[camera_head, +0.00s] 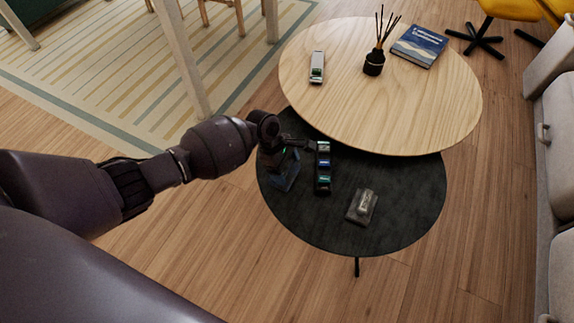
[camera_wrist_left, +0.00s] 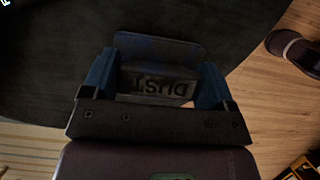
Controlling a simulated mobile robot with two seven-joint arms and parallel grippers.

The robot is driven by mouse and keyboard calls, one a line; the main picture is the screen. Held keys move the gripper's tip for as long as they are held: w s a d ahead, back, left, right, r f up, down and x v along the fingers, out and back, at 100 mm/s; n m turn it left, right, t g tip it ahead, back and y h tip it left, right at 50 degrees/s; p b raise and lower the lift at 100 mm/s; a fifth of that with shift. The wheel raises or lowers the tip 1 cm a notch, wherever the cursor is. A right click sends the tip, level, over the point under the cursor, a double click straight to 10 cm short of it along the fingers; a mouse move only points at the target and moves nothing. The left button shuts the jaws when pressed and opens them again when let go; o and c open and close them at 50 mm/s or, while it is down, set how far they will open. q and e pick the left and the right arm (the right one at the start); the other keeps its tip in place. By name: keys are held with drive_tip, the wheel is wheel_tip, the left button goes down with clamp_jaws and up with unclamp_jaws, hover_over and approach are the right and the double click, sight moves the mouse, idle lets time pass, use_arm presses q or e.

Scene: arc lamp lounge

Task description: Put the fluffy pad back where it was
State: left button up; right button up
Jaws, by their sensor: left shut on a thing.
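My left gripper (camera_wrist_left: 157,88) is shut on a pad-like thing (camera_wrist_left: 158,72) with a grey block marked "DUST" on a flat dark blue base. In the head view my left gripper (camera_head: 285,165) is over the left part of the low black table (camera_head: 400,225); the dark blue base (camera_head: 286,180) shows below it. Whether the base touches the tabletop I cannot tell. No fluffy surface shows on it. A grey pad with a pale block on top (camera_head: 361,207) lies on the black table, to the right. My right gripper is not in view.
A narrow black holder with several coloured pieces (camera_head: 323,168) stands just right of my gripper. The black table's front is clear.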

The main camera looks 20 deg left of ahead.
use_arm(q)
drive_tip(key=shift+f, duration=0.1)
drive_tip(key=o, duration=0.8)
drive_tip(key=shift+r, duration=0.45)
drive_tip(key=p+v, duration=0.4)
drive_tip(key=v, duration=0.7)
drive_tip(key=shift+a+r+p, duration=0.2)
drive_tip(key=shift+a+p, duration=0.05)
drive_tip(key=shift+p, duration=0.15)
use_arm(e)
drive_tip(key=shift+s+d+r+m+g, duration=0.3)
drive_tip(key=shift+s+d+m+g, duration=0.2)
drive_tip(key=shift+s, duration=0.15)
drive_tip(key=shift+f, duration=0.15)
